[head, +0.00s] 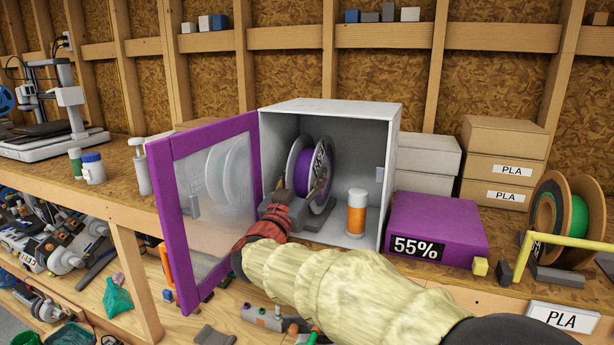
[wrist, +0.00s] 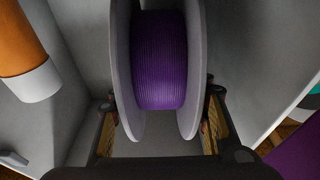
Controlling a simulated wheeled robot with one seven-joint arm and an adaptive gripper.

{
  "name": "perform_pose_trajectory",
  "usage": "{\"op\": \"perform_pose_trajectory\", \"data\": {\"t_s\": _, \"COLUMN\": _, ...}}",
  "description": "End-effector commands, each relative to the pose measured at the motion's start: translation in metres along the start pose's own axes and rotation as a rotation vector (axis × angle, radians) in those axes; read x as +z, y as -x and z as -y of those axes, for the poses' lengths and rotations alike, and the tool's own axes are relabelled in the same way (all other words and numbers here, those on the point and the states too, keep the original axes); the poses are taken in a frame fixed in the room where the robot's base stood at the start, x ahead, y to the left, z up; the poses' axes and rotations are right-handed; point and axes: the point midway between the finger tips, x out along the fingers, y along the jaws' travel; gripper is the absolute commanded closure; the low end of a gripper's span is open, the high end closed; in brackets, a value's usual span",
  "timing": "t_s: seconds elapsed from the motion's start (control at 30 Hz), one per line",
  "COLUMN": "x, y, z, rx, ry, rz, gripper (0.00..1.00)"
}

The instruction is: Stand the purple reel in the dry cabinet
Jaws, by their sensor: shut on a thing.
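The purple reel (head: 302,172) stands upright inside the dry cabinet (head: 330,108), a light grey box on the bench with its purple-framed door (head: 156,190) swung open to the left. In the wrist view the purple reel (wrist: 160,60) shows its wound filament between two grey flanges. My gripper (head: 312,190) reaches in through the cabinet's open front. In the wrist view its fingers (wrist: 158,120) lie on both sides of the reel, shut on the flanges. The reel's underside is hidden, so I cannot tell whether it touches the cabinet floor.
An orange canister with a white cap (head: 356,214) stands inside the cabinet, right of the reel; it also shows in the wrist view (wrist: 22,45). A purple box marked 55% (head: 440,222) sits right of the cabinet. A green reel (head: 578,216) stands farther right.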

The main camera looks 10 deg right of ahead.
Motion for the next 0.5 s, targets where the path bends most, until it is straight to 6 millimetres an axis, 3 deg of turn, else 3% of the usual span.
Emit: {"op": "perform_pose_trajectory", "data": {"t_s": 0.5, "x": 0.0071, "y": 0.002, "z": -0.0002, "rx": 0.001, "ry": -0.002, "rz": -0.003, "gripper": 1.0}}
